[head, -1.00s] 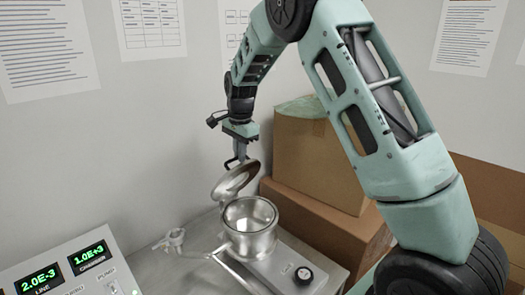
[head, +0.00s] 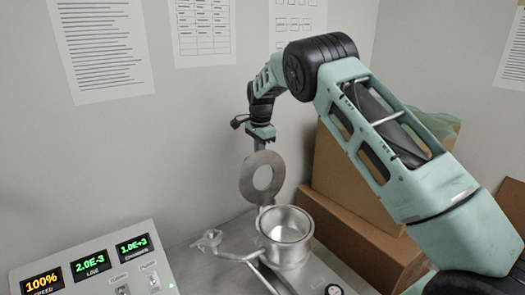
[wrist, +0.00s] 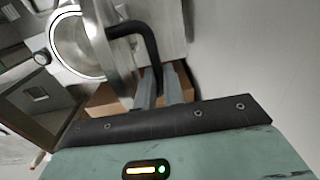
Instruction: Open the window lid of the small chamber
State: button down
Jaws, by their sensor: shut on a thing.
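The window lid (head: 249,182) is a round metal disc with a clear centre. In the head view it stands nearly upright at the back rim of the small chamber (head: 286,254), whose top is open. My gripper (head: 260,146) is behind the lid's upper part, its fingertips hidden there. In the wrist view, the lid (wrist: 118,55) is seen nearly edge-on, with a bent black handle (wrist: 149,45) on its outer face. My gripper (wrist: 160,77) is shut on the handle's end there. The open chamber (wrist: 72,48) shows beyond the lid.
A control panel (head: 100,268) with lit readouts is at the lower left. A small metal valve (head: 208,240) sits left of the chamber. Cardboard boxes (head: 345,180) stand to the right, close to my arm. The wall is behind.

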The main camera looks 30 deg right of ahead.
jog(key=shift+w+a+f, duration=0.15)
jog(key=shift+w+a, duration=0.25)
jog(key=shift+w, duration=0.3)
jog(key=c, duration=1.6)
grip_release()
jog(key=shift+o, duration=0.5)
jog(key=shift+w+f, duration=0.25)
jog(key=shift+w, duration=0.15)
jog(key=shift+r, duration=0.2)
jog(key=shift+d+r, duration=0.2)
jog(key=shift+r, duration=0.05)
notch_tip(320, 180, up, 17)
jog(key=s+b, duration=0.1)
jog(key=b, duration=0.3)
jog(key=shift+s+f, duration=0.15)
jog(key=shift+s, duration=0.15)
